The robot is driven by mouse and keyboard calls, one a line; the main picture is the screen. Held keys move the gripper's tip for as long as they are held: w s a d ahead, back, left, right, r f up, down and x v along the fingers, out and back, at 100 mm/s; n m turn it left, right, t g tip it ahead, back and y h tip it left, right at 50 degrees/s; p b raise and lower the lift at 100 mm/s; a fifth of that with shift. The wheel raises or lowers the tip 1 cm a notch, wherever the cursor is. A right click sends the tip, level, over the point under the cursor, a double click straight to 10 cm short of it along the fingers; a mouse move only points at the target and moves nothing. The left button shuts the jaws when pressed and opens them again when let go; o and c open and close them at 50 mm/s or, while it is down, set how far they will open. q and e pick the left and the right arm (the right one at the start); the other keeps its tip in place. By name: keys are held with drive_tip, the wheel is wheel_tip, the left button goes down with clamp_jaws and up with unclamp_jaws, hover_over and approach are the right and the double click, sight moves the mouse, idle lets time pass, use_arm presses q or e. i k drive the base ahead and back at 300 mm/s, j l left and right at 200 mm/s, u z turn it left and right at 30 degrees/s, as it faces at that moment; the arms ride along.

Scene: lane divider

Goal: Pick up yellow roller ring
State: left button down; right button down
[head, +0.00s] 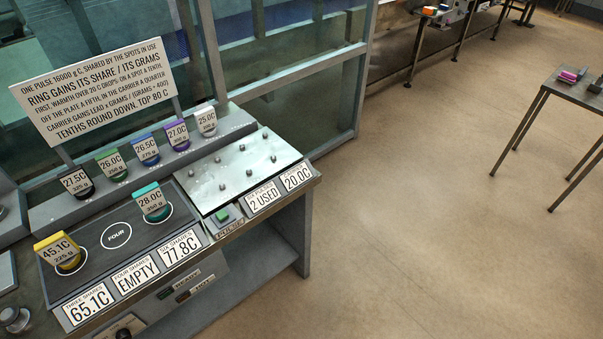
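The yellow roller ring (71,266) sits on the left spot of the dark plate (97,258) at the lower left in the head view. Its tag with a yellow top edge reads 45.1C and 225 g, and covers part of the ring. Neither of my grippers shows in this view.
A teal ring (154,214) tagged 28.0C is on the plate's right spot; the middle spot marked FOUR (116,236) is empty. Several tagged rings line the rear ledge. A pale pegged panel (237,172) is at right. Open floor (430,220) lies right of the bench.

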sight(58, 247)
drive_tip(key=u, duration=1.7)
